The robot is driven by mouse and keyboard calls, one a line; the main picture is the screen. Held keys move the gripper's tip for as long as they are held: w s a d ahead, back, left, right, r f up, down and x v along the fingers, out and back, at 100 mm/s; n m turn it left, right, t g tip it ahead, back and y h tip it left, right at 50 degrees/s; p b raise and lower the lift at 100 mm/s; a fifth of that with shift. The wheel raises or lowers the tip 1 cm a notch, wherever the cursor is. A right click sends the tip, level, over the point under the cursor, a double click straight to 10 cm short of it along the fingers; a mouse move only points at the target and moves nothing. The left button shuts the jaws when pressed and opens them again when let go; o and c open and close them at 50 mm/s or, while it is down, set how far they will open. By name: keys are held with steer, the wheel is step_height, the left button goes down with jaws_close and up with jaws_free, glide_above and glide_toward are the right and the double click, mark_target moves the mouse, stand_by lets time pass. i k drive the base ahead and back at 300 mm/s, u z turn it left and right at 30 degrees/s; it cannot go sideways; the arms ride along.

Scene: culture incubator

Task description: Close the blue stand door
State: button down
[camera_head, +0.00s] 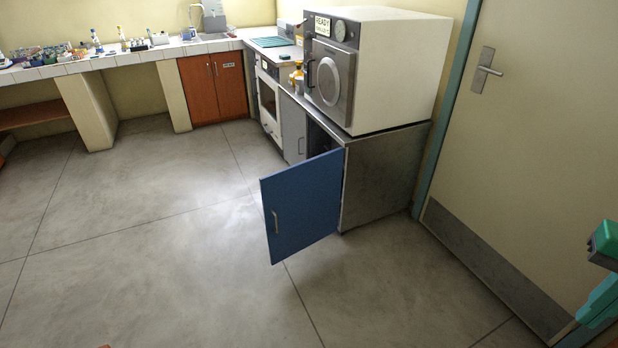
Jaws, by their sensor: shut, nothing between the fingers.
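The blue stand door (303,205) stands open in the head view. It swings out from the front of the grey metal stand (382,180), with its right edge at the stand's near front corner. A metal handle (276,222) is near the door's free left edge. A dark opening shows just above and behind the door; most of the inside is hidden by the door. My gripper is not in view. Green and dark parts, which look like my arm, show at the right edge, well apart from the door.
A white incubator-like box (398,65) with a round-windowed door sits on the stand. A grey cabinet (293,128) and a white oven-like unit (270,105) line up behind. A closed room door (540,130) is at the right. Floor in front and left is clear.

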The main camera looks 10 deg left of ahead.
mark_target(300, 200)
steer(key=u, duration=0.15)
steer(key=i, duration=0.95)
steer(key=u, duration=0.35)
